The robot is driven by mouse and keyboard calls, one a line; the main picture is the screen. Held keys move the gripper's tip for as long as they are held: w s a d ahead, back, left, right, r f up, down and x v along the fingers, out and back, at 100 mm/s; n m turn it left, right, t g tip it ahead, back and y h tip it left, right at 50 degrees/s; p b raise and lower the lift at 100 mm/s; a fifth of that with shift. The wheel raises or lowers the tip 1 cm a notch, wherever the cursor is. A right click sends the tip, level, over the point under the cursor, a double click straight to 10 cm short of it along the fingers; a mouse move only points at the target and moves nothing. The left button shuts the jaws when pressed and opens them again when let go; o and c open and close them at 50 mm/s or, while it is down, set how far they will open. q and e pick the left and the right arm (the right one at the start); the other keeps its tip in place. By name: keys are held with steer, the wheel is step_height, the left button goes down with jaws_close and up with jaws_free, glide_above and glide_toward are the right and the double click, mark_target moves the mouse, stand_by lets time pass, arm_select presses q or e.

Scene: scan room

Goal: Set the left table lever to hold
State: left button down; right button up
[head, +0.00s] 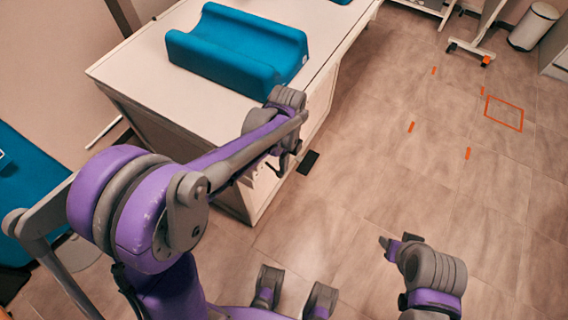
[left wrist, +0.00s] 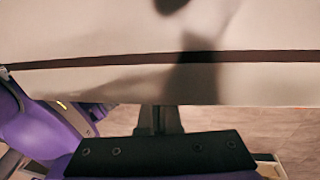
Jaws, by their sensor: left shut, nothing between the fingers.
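The white table (head: 150,85) stands at the upper left in the head view, with a blue cradle-shaped pad (head: 235,45) on top. My left gripper (head: 283,163) is at the table's near right end, beside its side panel. In the left wrist view the fingers (left wrist: 160,118) are together and empty, close to a pale panel (left wrist: 90,90) with a dark stripe. A dark rounded shape (left wrist: 170,4) shows at the top edge there; I cannot tell if it is the lever. No lever is clearly visible in the head view; my left arm covers part of the panel. My right gripper (head: 388,244) hangs over the floor.
A blue padded surface (head: 30,180) is at the left edge. A wheeled stand (head: 472,47) and white bin (head: 534,25) are at the upper right. The floor at right is clear, with orange markings (head: 504,113).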

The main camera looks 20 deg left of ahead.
mark_target(276, 170)
arm_select(q)
steer(key=shift+f, duration=0.1)
steer(key=shift+w+a+f+n+t+y+b, duration=0.1)
steer(key=shift+a+f+t+y+b, duration=0.25)
steer(key=shift+f+y+b, duration=0.7)
steer(key=shift+w+a+f+n+t+y+b, duration=0.15)
steer(key=shift+a+f+y+b, duration=0.45)
steer(key=shift+y+b, duration=0.7)
steer(key=shift+w+a+f+n+t+y+b, duration=0.1)
steer(key=shift+a+f+t+y+b, duration=0.2)
steer(key=shift+f+y+b, duration=0.8)
steer(key=shift+a, duration=0.15)
